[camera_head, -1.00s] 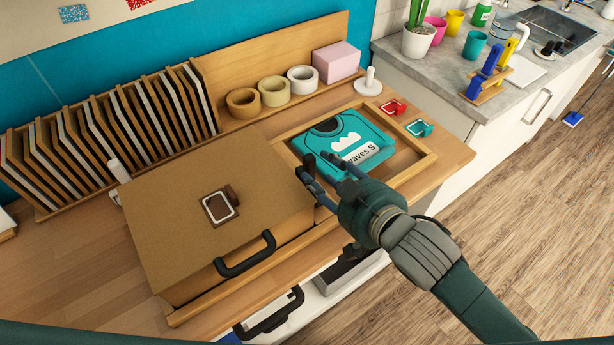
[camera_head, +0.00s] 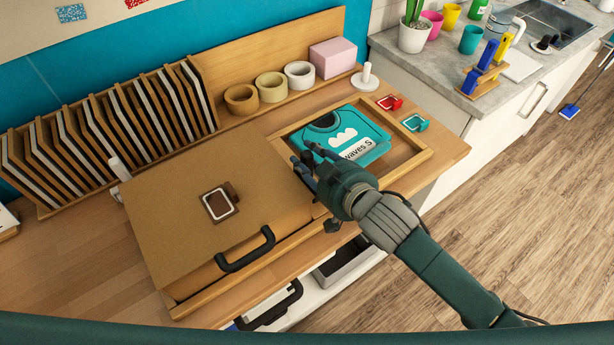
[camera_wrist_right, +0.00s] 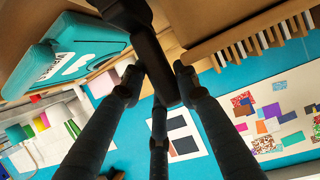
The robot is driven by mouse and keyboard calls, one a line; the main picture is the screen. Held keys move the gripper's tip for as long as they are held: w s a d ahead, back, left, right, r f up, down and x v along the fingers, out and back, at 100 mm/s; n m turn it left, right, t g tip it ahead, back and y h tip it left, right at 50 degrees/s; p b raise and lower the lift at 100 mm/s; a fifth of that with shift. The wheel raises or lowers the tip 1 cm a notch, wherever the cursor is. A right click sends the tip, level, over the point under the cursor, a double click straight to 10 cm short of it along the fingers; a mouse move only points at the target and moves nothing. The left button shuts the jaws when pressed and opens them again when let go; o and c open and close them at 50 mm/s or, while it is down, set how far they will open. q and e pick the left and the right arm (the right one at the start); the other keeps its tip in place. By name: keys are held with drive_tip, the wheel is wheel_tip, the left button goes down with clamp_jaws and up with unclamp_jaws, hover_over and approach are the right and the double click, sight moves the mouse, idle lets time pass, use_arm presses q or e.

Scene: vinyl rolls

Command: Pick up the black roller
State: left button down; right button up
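My right gripper (camera_head: 308,158), dark green-grey, is over the gap between the brown press lid and the teal shirt (camera_head: 352,136). In the right wrist view its slim dark fingers (camera_wrist_right: 157,82) come together around or close beside a black bar-shaped thing (camera_wrist_right: 150,55). I cannot tell whether that bar is the black roller or whether the fingers grip it. No black roller shows clearly in the head view; the hand hides what is beneath it. My left gripper is not in view.
The brown press (camera_head: 165,245) with its black handle (camera_head: 246,252) stands at left. Slatted racks (camera_head: 100,137) and vinyl rolls (camera_head: 271,87) line the back. A white peg stand (camera_head: 367,77) and red and teal clips lie right of the shirt tray.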

clamp_jaws()
drive_tip(key=shift+r, duration=0.15)
wheel_tip(320, 180, up, 20)
idle(0.3)
drive_tip(key=shift+o, duration=1.5)
unclamp_jaws()
clamp_jaws()
